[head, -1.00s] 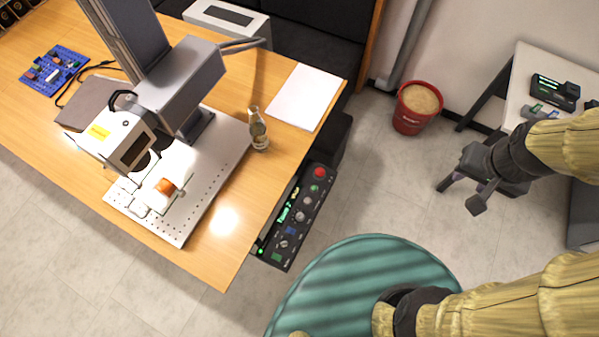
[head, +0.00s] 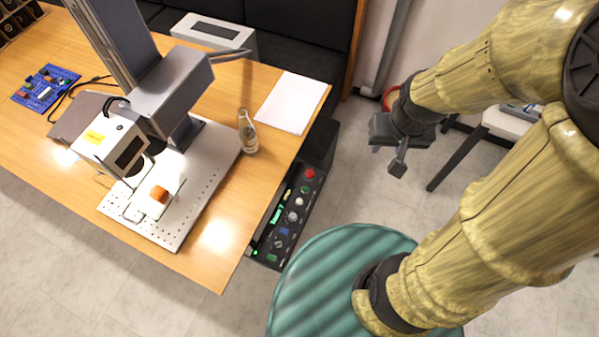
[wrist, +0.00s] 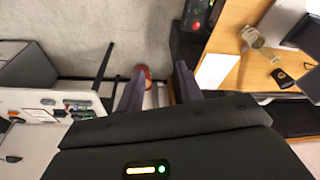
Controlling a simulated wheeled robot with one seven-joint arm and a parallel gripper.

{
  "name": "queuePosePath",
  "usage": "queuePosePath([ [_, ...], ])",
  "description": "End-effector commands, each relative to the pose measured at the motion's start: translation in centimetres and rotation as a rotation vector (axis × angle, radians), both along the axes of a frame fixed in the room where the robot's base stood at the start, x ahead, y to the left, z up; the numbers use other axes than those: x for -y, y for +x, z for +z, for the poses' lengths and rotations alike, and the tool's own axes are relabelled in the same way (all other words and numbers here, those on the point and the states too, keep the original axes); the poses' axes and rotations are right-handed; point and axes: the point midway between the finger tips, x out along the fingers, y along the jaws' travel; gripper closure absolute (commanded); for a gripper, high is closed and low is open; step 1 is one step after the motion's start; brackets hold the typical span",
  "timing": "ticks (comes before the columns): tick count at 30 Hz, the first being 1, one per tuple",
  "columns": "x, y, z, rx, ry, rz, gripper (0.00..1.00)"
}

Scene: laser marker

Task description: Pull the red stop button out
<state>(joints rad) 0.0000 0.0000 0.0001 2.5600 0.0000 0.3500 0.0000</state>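The red stop button (head: 310,173) is a round cap at the upper end of the black control panel (head: 268,245), beside the table's right edge. In the wrist view a small red spot near the top, apparently the button (wrist: 196,25), shows on the dark panel. I cannot tell how far it stands out. My gripper (head: 386,161) hangs to the right of the panel, apart from the button. In the wrist view its two dark fingers (wrist: 160,68) are spread with nothing between them.
The wooden table (head: 220,255) carries the laser marker (head: 175,90), a glass bottle (head: 247,133) and white paper (head: 291,102). A round teal surface (head: 325,265) lies below the panel. A red bucket (wrist: 144,72) and white side table (wrist: 25,100) stand nearby. Open floor separates gripper and panel.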

Motion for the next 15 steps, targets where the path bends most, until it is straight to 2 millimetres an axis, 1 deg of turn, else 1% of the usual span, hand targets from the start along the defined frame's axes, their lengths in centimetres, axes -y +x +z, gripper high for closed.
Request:
queuePosePath([
  [9,0.0,0.0,0.0,0.0,0.0,0.0,0.64],
  [11,0.0,0.0,-0.1,0.0,0.0,0.0,0.52],
  [12,0.0,0.1,-0.2,-0.001,0.0,0.002,0.44],
  [15,-0.3,0.8,-1.2,-0.008,-0.002,0.016,0.43],
])
